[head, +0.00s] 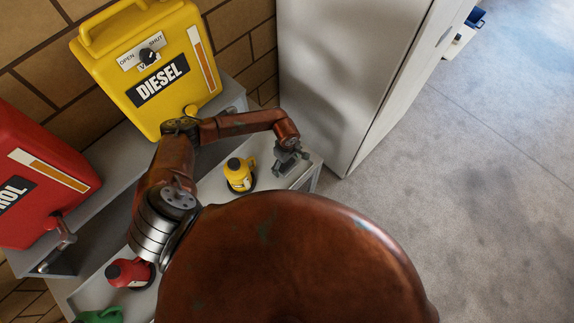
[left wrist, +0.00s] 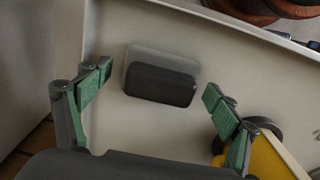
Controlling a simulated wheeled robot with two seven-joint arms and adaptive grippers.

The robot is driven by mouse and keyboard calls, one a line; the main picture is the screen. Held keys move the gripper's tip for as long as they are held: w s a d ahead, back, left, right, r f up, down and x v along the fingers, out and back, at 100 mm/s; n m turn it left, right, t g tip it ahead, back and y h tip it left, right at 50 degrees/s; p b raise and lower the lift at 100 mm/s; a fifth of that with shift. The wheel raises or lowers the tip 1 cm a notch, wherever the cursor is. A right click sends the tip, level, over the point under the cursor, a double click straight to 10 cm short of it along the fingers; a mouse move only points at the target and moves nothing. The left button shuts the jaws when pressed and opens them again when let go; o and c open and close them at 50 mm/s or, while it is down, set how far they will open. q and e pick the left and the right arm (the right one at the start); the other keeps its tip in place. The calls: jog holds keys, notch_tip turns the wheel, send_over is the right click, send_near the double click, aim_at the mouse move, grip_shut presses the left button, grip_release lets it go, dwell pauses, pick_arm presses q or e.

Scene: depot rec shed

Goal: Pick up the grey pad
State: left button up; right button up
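The grey pad (left wrist: 160,77) lies on a pale surface in the left wrist view. It is a small rounded block with a lighter grey strip along its far edge and a dark grey broad face. My left gripper (left wrist: 158,86) is open, its green-padded fingers apart on either side of the pad, with a visible gap at each side. In the head view my left gripper (head: 288,160) hangs over the far right end of the pale shelf; the pad cannot be made out clearly there. My right gripper is not in view.
A yellow oil-can-like container (head: 240,174) stands close left of the gripper; its yellow body (left wrist: 272,160) shows beside the right finger. A yellow diesel can (head: 150,70), red petrol can (head: 40,180) and white cabinet (head: 345,70) stand around. Red (head: 128,272) and green (head: 98,316) containers sit nearer.

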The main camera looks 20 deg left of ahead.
pick_arm(q)
jog(key=c, duration=1.1)
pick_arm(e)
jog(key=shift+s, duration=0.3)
pick_arm(q)
jog(key=shift+r, duration=0.15)
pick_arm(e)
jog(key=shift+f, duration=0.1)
pick_arm(q)
jog(key=shift+w+r, duration=0.1)
jog(key=shift+r, duration=0.15)
notch_tip(320, 180, up, 2)
jog(key=shift+r+b, duration=0.1)
jog(key=shift+b, duration=0.5)
jog(key=s+d+r, duration=0.1)
jog(key=s+r, duration=0.2)
jog(key=s, duration=0.1)
jog(key=s+d+r+b, duration=0.1)
jog(key=s+r, duration=0.2)
jog(key=s, duration=0.2)
jog(key=s+d+r+b, duration=0.1)
jog(key=s+r, duration=0.3)
jog(key=s, duration=0.1)
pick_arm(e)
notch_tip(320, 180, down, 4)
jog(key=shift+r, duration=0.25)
